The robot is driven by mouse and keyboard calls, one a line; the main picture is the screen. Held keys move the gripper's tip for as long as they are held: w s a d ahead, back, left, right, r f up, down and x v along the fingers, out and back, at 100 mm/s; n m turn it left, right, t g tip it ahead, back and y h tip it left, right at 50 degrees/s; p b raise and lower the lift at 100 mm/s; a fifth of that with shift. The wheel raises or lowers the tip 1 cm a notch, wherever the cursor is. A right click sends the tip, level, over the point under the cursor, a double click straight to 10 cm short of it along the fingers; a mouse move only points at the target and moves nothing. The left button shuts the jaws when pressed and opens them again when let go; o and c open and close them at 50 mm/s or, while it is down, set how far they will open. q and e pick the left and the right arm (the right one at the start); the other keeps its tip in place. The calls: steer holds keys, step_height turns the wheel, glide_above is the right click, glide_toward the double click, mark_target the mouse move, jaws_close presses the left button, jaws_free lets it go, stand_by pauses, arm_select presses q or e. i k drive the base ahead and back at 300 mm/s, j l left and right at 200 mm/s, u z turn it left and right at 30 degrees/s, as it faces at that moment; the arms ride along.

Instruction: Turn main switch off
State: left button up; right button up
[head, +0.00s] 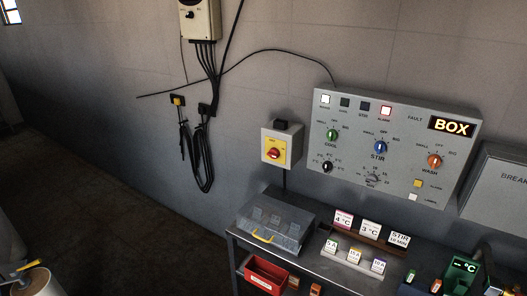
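The main switch is most likely the red rotary knob (273,154) on a yellow plate, on the front of a small light grey box (268,138) on the wall. It is near the middle of the head view, left of the large control panel. The knob's exact setting is too small to read. A black part sits on top of the box and a cable runs down from it. Neither of my grippers is in view, and nothing touches the switch.
The grey control panel (322,150) has green, blue and orange knobs and a lit BOX display (452,126). Below stands a metal bench (301,262) with a clear-lidded case (272,225), cards and a red bin (264,275). Black cables (203,160) hang left.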

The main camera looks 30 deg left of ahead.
mark_target(274, 154)
steer(key=i+j, duration=0.1)
steer(key=j, duration=0.55)
steer(key=i+j, duration=0.1)
steer(key=j, duration=0.55)
steer(key=i+j, duration=0.15)
steer(key=j, duration=0.5)
steer(key=i+j, duration=0.1)
steer(key=j, duration=0.55)
steer(key=i+j, duration=0.1)
steer(key=j, duration=0.55)
steer(key=z, duration=0.05)
